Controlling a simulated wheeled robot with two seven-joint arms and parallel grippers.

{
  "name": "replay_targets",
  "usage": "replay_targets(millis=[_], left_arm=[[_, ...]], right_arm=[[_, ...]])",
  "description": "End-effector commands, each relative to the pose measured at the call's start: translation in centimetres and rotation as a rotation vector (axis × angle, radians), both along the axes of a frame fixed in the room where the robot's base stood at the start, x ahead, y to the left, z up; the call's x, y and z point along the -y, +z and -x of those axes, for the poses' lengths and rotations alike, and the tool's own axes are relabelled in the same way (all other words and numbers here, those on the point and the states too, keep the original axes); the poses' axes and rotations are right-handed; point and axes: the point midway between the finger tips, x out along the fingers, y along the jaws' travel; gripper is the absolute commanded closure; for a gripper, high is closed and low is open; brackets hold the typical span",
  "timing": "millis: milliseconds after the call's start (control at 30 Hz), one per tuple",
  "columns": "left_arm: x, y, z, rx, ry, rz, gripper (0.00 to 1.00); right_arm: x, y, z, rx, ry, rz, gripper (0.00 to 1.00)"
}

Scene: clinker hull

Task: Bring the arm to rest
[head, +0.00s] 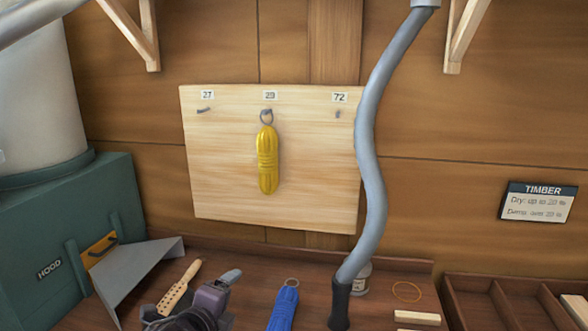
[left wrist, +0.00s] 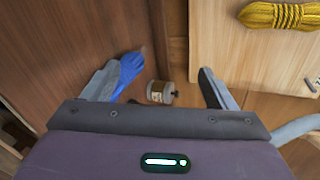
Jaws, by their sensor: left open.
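My left gripper (head: 192,294) is low in the head view, over the bench in front of the wall board. Its jaws are apart, and nothing shows between them in the left wrist view (left wrist: 158,88). A blue rope hank (head: 283,305) lies on the bench to its right; in the left wrist view the blue hank (left wrist: 130,70) shows partly behind the left finger. A yellow rope hank (head: 268,160) hangs from the middle hook, under label 29, and shows at the top right of the left wrist view (left wrist: 278,15). My right gripper is not in view.
A green hood box (head: 75,230) with a grey metal flap (head: 135,270) stands left. A compartment tray (head: 480,300) is at right.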

Motion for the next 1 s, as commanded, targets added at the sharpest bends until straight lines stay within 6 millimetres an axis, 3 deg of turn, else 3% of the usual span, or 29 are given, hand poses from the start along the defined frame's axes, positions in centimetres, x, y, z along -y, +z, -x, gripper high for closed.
replay_targets(millis=[33,100,300,500,733,767,1000], left_arm=[[-0.1,-2.7,2.4,-0.121,0.101,0.154,0.21],[-0.9,-5.5,5.4,-0.272,0.265,0.349,0.21],[-3.1,-11.0,13.0,-0.566,0.687,0.716,0.21],[-4.6,-14.0,19.0,-0.732,1.018,0.919,0.21],[-6.0,-15.9,25.2,-0.849,1.369,1.069,0.21],[-6.1,-16.2,25.7,-0.858,1.405,1.080,0.21],[-5.8,-22.9,23.8,-0.869,1.398,1.053,0.21]], right_arm=[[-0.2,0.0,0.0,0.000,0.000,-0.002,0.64],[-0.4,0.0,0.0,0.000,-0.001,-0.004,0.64],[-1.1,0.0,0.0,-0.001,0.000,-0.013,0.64],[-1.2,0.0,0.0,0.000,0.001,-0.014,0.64],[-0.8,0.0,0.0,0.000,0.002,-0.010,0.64],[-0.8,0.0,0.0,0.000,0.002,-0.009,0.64],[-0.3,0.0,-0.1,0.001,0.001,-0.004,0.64]])
